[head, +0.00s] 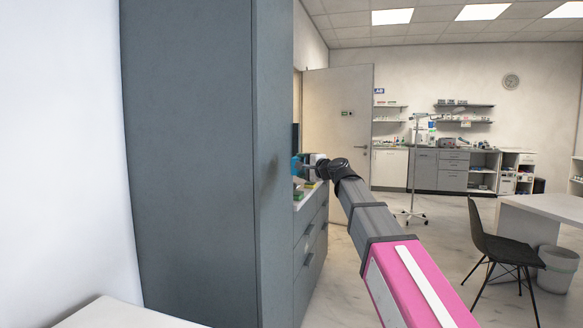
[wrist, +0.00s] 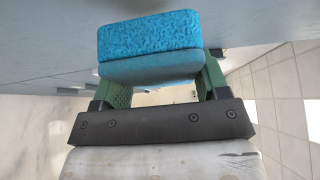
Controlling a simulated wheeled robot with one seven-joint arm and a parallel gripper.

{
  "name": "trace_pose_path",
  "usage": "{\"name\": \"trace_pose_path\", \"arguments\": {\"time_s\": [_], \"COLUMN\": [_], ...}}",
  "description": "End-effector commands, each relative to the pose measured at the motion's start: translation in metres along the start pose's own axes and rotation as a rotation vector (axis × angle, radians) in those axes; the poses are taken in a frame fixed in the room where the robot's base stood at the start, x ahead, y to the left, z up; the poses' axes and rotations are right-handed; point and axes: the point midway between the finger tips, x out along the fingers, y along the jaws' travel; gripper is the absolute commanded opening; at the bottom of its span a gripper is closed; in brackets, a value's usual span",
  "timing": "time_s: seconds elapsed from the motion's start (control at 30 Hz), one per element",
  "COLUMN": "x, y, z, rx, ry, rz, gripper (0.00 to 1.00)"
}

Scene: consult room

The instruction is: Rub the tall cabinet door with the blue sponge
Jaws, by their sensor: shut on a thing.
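The tall cabinet (head: 188,150) is a grey-blue block on the left of the head view. Its narrow front side, with the door (head: 272,110), is seen at a steep slant. My gripper (head: 301,167) is beyond the near front edge of the cabinet, beside the door side. In the wrist view the green fingers are shut on the blue sponge (wrist: 150,42), which sticks out past them. A grey-blue surface fills the top of the wrist view close behind the sponge. I cannot tell whether the sponge touches it. In the head view only a small blue bit of the sponge (head: 295,166) shows.
A low grey drawer unit (head: 310,250) with small items on its top stands just past the cabinet. A white surface (head: 120,315) is at the bottom left. A black chair (head: 510,248), a white table (head: 545,206) and a bin (head: 557,270) stand right. Open floor lies between.

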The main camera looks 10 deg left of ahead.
Motion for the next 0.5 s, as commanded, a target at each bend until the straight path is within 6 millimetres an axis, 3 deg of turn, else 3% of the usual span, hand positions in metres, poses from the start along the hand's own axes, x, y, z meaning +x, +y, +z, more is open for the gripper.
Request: {"name": "trace_pose_path", "arguments": {"time_s": [0.5], "x": [0.033], "y": [-0.011], "z": [0.019], "rx": [0.000], "ry": [-0.002], "rz": [0.000], "gripper": [0.49]}}
